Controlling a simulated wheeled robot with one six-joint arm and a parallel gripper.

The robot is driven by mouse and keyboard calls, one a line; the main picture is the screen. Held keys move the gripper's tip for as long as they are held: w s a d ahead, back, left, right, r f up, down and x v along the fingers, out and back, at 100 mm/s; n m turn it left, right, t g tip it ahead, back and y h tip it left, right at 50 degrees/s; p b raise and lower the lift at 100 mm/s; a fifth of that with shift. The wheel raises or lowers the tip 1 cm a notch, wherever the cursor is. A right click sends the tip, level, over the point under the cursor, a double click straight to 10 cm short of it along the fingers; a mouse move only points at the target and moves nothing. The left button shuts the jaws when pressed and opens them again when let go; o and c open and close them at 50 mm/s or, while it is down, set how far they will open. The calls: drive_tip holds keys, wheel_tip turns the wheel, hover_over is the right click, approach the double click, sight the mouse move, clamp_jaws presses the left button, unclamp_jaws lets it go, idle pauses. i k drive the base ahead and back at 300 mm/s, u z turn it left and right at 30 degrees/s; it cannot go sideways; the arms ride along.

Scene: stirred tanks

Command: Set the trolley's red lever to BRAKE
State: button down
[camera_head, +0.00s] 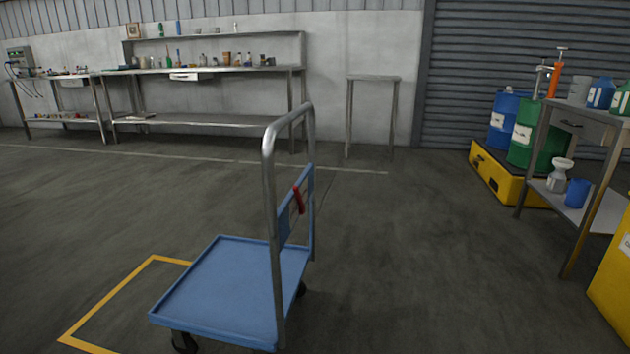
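The trolley (232,286) stands in the middle foreground, with an empty blue flat deck and a grey tubular push handle (268,175) rising at its right end. A blue panel (284,217) is fixed between the handle's uprights. The red lever (299,200) is on this panel, near its upper part, and looks roughly upright with a slight tilt. Any BRAKE marking is too small to read, so I cannot tell the lever's setting. My gripper is not in view.
A yellow floor outline (105,297) lies partly under the trolley's left side. Steel benches (205,72) line the back wall beside a small bare table (373,79). At right stand drums on a yellow pallet (490,172) and a steel workbench (590,122). Open floor surrounds the trolley.

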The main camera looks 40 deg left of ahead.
sight(302, 206)
drive_tip(key=u, duration=0.35)
drive_tip(key=i, duration=1.2)
drive_tip(key=u, duration=0.45)
